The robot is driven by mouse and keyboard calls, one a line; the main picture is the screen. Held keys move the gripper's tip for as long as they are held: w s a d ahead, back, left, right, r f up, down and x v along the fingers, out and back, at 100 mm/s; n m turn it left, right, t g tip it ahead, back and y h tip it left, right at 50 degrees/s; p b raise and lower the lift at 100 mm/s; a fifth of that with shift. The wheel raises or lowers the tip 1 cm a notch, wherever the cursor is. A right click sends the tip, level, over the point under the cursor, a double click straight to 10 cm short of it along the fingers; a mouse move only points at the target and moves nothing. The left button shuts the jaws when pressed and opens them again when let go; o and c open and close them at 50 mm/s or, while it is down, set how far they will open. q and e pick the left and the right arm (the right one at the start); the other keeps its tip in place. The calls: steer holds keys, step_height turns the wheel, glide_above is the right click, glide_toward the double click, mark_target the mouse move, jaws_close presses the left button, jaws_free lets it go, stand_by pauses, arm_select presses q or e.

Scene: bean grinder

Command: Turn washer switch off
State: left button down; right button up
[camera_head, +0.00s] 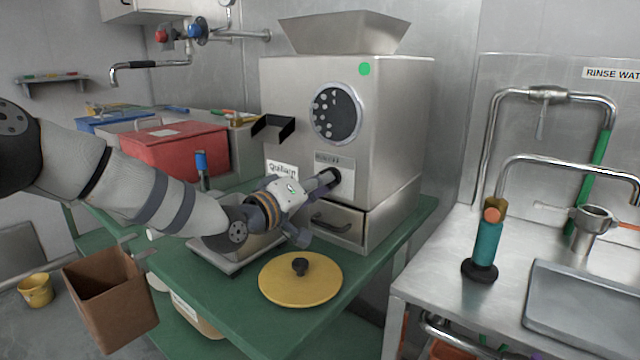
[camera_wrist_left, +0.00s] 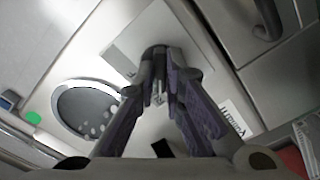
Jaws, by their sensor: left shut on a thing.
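A steel machine (camera_head: 285,100) stands on a green table, with a round perforated window and a hopper on top. A light label plate (camera_head: 345,162) is on its front, with a dark knob-like switch on it, mostly hidden by my fingers. My left gripper (camera_head: 328,180) reaches the plate from the left and is shut on the switch. In the left wrist view the fingers (camera_wrist_left: 158,92) converge on the dark switch (camera_wrist_left: 158,55) in front of the plate (camera_wrist_left: 190,35). The switch's exact position cannot be read. My right gripper is not in view.
A drawer (camera_head: 333,222) with a handle is below the plate. A yellow lid (camera_head: 300,282) lies on the green table (camera_head: 222,305). A red bin (camera_head: 175,150) is behind my left arm. A steel sink counter (camera_head: 445,255) is at right.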

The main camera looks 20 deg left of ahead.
arm_select(q)
steer(key=shift+r, duration=0.1)
steer(key=shift+m+p, duration=1.5)
steer(key=shift+m, duration=3.4)
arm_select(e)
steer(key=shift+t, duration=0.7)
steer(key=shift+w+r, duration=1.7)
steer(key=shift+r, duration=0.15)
arm_select(q)
steer(key=c, duration=1.7)
jaws_free()
